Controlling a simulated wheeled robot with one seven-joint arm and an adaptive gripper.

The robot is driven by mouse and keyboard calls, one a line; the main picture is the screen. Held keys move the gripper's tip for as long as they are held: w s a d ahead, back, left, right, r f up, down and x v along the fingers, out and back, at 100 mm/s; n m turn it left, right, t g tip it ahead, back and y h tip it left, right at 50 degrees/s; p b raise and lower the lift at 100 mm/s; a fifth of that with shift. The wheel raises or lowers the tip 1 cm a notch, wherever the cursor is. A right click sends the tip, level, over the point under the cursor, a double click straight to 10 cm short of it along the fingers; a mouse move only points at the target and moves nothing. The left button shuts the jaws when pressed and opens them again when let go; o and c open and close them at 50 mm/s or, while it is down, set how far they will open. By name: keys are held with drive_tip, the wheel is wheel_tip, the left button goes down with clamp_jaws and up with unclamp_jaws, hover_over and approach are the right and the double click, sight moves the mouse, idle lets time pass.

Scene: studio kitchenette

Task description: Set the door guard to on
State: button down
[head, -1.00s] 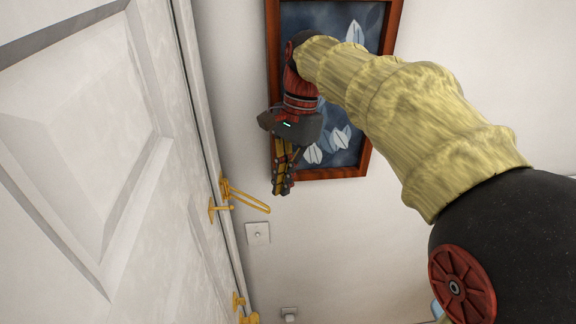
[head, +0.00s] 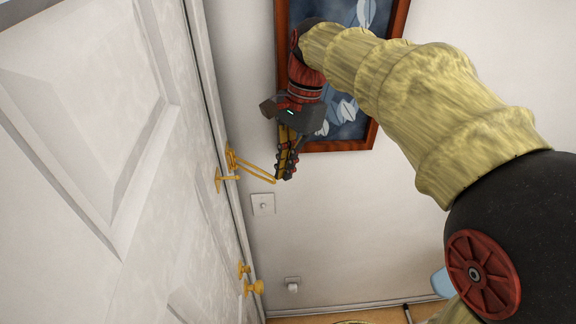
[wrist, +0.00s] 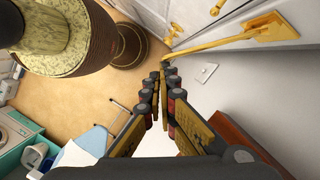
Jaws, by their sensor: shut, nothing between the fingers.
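The door guard is a brass swing bar (head: 255,170) on the frame beside the white door (head: 85,130), with a brass fitting (head: 222,180) on the door's edge. The bar sticks out from the frame toward the right, over the wall. It also shows in the wrist view (wrist: 222,42), running from its plate at the upper right down to near my fingertips. My gripper (head: 286,176) is shut and empty, its tips close beside the free end of the bar. I cannot tell whether they touch it.
A light switch (head: 263,204) is on the wall just below the bar. A framed picture (head: 385,95) hangs behind my gripper. Brass door knobs (head: 250,287) sit lower on the door. In the wrist view, a chair (wrist: 90,140) stands on the floor.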

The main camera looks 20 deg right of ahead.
drive_tip(key=shift+s+a, duration=0.15)
drive_tip(key=shift+a, duration=0.05)
drive_tip(key=s+a+m+t, duration=0.2)
drive_tip(key=s+a+m, duration=0.1)
drive_tip(key=a+m, duration=0.5)
drive_tip(key=shift+s+a+m, duration=0.3)
drive_tip(key=shift+s+a, duration=0.1)
drive_tip(key=shift+a, duration=1.1)
drive_tip(key=shift+r, duration=0.1)
